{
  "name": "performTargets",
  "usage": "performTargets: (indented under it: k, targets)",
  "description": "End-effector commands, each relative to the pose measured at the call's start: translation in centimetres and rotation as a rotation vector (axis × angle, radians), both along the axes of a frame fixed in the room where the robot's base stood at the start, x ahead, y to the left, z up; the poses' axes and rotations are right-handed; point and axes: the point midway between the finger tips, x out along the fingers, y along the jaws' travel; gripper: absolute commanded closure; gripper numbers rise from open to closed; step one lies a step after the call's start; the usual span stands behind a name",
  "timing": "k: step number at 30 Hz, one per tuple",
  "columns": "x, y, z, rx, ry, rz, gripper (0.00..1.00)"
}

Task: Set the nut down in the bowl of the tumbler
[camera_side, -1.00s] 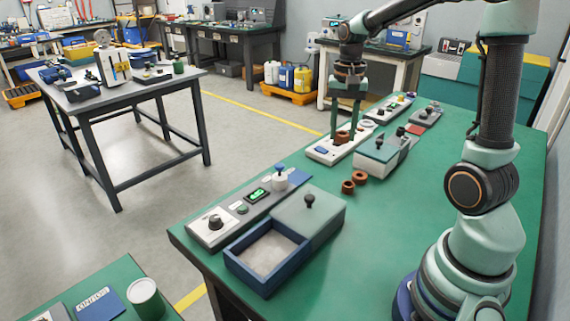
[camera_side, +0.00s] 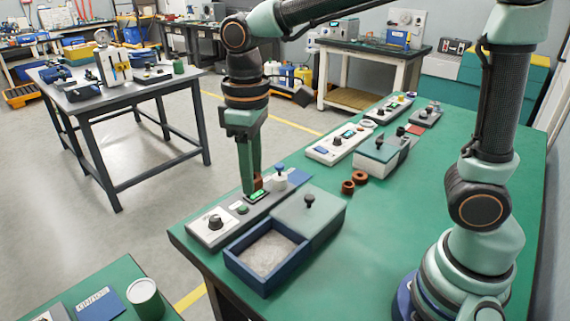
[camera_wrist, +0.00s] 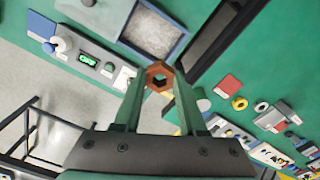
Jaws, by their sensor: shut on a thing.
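My gripper (camera_side: 254,187) is shut on a brown hexagonal nut (camera_side: 259,181) and hangs over the grey control panel with the green display, near its blue-topped knob. In the wrist view the nut (camera_wrist: 159,77) sits between the fingertips, its hole facing the camera. The near tumbler is a blue-walled box; its open bowl (camera_side: 234,262) holds pale grey grains. Its grey lid (camera_side: 318,222) with a black knob covers the right part. The nut is apart from the bowl, behind it and above the panel. The bowl also shows in the wrist view (camera_wrist: 178,46).
Two brown nuts (camera_side: 348,187) lie on the green table right of the lid. A second lidded box (camera_side: 380,152) and a white panel (camera_side: 328,148) stand farther back. The near panel (camera_side: 207,234) with a black knob borders the bowl. The table's right front is clear.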

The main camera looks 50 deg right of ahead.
Motion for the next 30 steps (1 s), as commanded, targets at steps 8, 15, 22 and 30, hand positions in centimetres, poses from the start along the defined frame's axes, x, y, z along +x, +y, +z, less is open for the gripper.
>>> performTargets:
  k: [8, 15, 22, 30]
  targets:
    - [-0.4, 0.5, -4.6, -0.003, 0.008, 0.031, 1.00]
    - [-0.3, 0.4, -10.4, -0.003, 0.008, 0.029, 1.00]
    - [-0.3, 0.4, -15.0, -0.002, 0.005, 0.028, 1.00]
    - [-0.3, 0.4, -17.3, -0.001, 0.004, 0.027, 1.00]
